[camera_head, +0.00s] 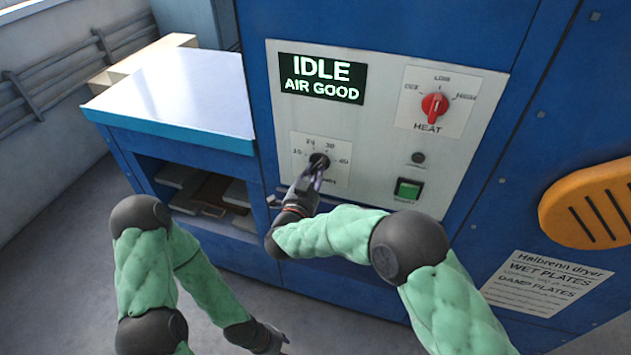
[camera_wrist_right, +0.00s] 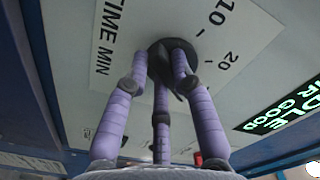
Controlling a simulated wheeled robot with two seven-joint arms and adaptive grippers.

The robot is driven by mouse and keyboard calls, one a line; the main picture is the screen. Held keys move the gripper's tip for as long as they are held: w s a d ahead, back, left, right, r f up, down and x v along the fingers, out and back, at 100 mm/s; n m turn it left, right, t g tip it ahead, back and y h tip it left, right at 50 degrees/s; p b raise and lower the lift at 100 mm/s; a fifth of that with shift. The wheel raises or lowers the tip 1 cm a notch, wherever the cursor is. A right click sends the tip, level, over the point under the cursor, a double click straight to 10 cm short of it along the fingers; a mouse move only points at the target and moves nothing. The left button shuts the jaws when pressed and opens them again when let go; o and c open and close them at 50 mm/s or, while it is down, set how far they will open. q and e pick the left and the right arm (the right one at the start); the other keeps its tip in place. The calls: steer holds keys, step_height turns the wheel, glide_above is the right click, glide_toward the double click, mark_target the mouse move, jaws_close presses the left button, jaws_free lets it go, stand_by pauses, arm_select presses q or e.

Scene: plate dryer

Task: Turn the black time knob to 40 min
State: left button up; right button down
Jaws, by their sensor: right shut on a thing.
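The black time knob (camera_head: 320,159) sits on a white dial plate marked 10, 20, 30 and 40 on the blue dryer's grey panel. My right gripper (camera_head: 314,174) is shut on the knob from below. In the right wrist view its purple fingers (camera_wrist_right: 168,72) close around the black knob (camera_wrist_right: 160,47), with "TIME MIN", 10 and 20 visible beside it. The fingers cover much of the knob, so I cannot tell where it points. My left gripper (camera_head: 275,345) hangs low over the floor, away from the panel; its fingers are too small to judge.
A display (camera_head: 321,79) reads "IDLE AIR GOOD". A red heat knob (camera_head: 434,105) is at the upper right, above a green button (camera_head: 408,189). A blue bench with a white top (camera_head: 178,90) stands left of the dryer. An orange vented part (camera_head: 590,205) is at the right.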

steer(key=m+b, duration=0.2)
steer(key=m, duration=0.1)
steer(key=m+b, duration=0.1)
steer(key=b, duration=0.1)
steer(key=shift+a+f+m, duration=0.15)
steer(key=shift+a+m, duration=0.1)
steer(key=shift+m, duration=0.05)
steer(key=shift+w+a+r+m+b, duration=0.1)
steer(key=shift+r+m+b, duration=0.05)
steer(key=shift+m+b, duration=0.7)
steer(key=shift+a+r+m+b, duration=0.15)
steer(key=shift+m+b, duration=0.45)
steer(key=shift+m, duration=0.35)
steer(key=shift+d, duration=0.1)
steer(key=c, duration=1)
jaws_free()
steer(key=shift+r, duration=0.1)
steer(key=shift+c, duration=0.2)
steer(key=v, duration=1.2)
